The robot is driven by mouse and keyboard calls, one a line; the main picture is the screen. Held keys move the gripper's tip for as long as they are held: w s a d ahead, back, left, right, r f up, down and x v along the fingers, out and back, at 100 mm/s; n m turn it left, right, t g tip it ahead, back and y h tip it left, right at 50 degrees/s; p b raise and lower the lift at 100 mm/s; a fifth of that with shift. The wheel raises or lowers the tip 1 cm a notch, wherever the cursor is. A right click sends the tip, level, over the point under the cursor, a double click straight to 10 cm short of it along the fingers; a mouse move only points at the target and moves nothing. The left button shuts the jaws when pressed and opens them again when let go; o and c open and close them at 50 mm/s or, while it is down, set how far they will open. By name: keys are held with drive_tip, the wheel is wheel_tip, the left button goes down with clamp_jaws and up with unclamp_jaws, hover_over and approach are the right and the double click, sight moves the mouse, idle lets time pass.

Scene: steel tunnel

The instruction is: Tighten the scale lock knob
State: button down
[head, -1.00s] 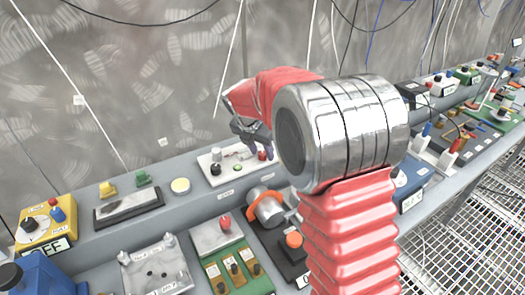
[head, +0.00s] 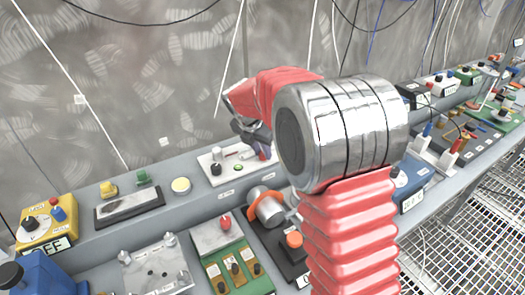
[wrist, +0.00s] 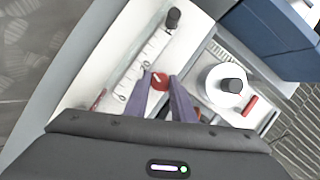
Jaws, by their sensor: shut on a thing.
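The scale panel (head: 224,174) is a white plate on the upper bench ledge, left of my wrist in the head view. In the wrist view the panel (wrist: 108,72) carries a graduated scale (wrist: 143,58), with a black knob (wrist: 173,18) at its far end. The red knob (wrist: 159,82) with a pale mark sits beside the scale. My gripper (wrist: 160,77) has its two purple fingers on either side of this red knob, shut on it. In the head view my gripper (head: 258,143) reaches down at the panel's right end, and the red knob is largely hidden.
Right of the panel in the wrist view are a white round dial with a black knob (wrist: 232,86), a red handle (wrist: 250,105) and a blue box (wrist: 265,30). An orange-banded cylinder (head: 268,207) stands below the panel. The wall (head: 150,80) is close behind.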

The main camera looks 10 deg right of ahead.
drive_tip(key=shift+m, duration=0.3)
drive_tip(key=m, duration=0.2)
drive_tip(key=m+g+h, duration=0.1)
drive_tip(key=m, duration=0.1)
drive_tip(key=shift+w+a, duration=0.15)
drive_tip(key=shift+w, duration=0.05)
drive_tip(key=m+g, duration=0.1)
drive_tip(key=m, duration=0.2)
drive_tip(key=m+g, duration=0.1)
drive_tip(key=m, duration=0.1)
drive_tip(key=shift+w+m+g, duration=0.25)
drive_tip(key=shift+m+g, duration=0.05)
drive_tip(key=m+g, duration=0.1)
drive_tip(key=m, duration=0.4)
drive_tip(key=shift+w+g, duration=0.15)
drive_tip(key=shift+g, duration=0.25)
drive_tip(key=m+g+y, duration=0.1)
drive_tip(key=m, duration=0.3)
drive_tip(key=shift+w+r+m, duration=0.1)
drive_tip(key=shift+m, duration=0.2)
drive_tip(key=c, duration=1.5)
unclamp_jaws()
